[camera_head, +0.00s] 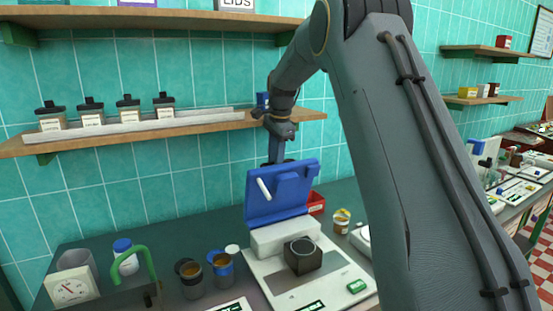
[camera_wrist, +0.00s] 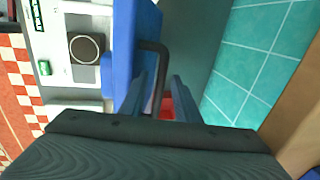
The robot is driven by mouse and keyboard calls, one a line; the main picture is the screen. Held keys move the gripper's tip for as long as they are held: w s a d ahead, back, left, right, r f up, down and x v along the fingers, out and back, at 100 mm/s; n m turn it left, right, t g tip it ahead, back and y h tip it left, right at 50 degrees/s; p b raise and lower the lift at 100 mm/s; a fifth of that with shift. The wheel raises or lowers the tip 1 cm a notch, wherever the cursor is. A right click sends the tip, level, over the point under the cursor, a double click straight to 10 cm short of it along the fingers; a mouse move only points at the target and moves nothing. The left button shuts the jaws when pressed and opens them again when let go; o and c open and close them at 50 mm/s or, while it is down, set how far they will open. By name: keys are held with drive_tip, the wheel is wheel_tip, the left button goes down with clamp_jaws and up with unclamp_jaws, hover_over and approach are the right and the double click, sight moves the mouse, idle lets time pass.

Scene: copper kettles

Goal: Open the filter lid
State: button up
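The blue filter lid (camera_head: 282,195) stands raised, roughly upright, at the back of a white machine (camera_head: 310,276). A short white bar sticks out from its front face. In the wrist view the lid (camera_wrist: 122,50) is edge-on, left of my fingers. My gripper (camera_head: 277,160) is above and behind the lid's top edge, pointing down. In the wrist view the fingers of my gripper (camera_wrist: 160,92) stand apart, with a gap between them. A dark bent bar (camera_wrist: 154,46) beside the lid reaches into this gap; I cannot tell whether the fingers touch it.
A dark round-topped block (camera_head: 302,256) sits on the machine's front. A red bin (camera_head: 316,204) and a small jar (camera_head: 341,221) stand right of the lid. Cups (camera_head: 221,268) and a dial scale (camera_head: 72,287) are left. A wooden shelf (camera_head: 200,129) is close behind my wrist.

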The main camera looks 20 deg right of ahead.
drive_tip(key=shift+d+r, duration=0.25)
drive_tip(key=shift+d, duration=0.15)
drive_tip(key=shift+r, duration=0.25)
wheel_tip(320, 180, up, 7)
drive_tip(key=s+b, duration=0.1)
drive_tip(key=b, duration=0.1)
drive_tip(key=shift+s+d+b, duration=0.2)
drive_tip(key=shift+s+b, duration=0.05)
drive_tip(key=shift+b, duration=0.05)
